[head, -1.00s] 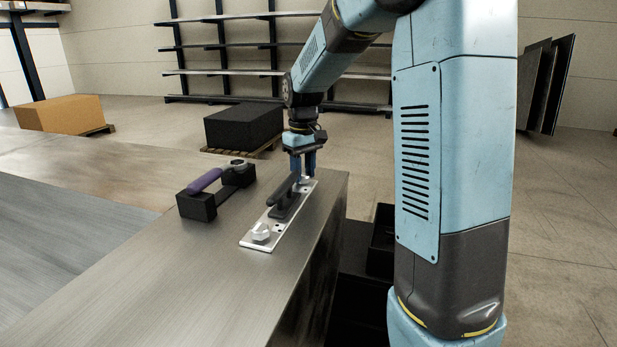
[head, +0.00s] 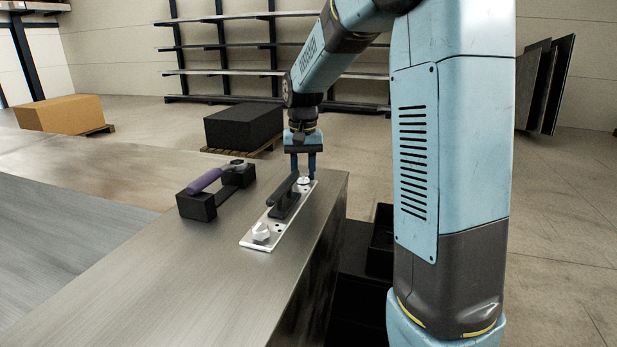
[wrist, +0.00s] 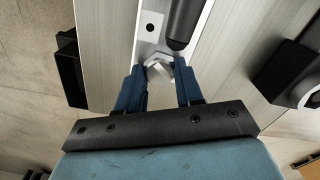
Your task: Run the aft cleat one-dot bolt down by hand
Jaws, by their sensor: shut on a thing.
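A pale metal plate (head: 258,238) lies on the bench top with a dark cleat (head: 284,203) on it. At its far end a pale faceted bolt head (head: 304,181) stands on the plate; the wrist view shows this bolt (wrist: 158,68) between my blue fingertips. My gripper (head: 303,176) points down and is shut on this bolt head. A second pale bolt head (head: 261,231) sits at the plate's near end, apart from my gripper. I cannot make out any dot mark on either head, and the shank of the held bolt is hidden.
A purple-handled tool (head: 205,181) rests on a black cradle (head: 197,206) left of the plate. The bench's right edge is close to the plate, with dark bins (head: 381,240) below. The near bench top is clear.

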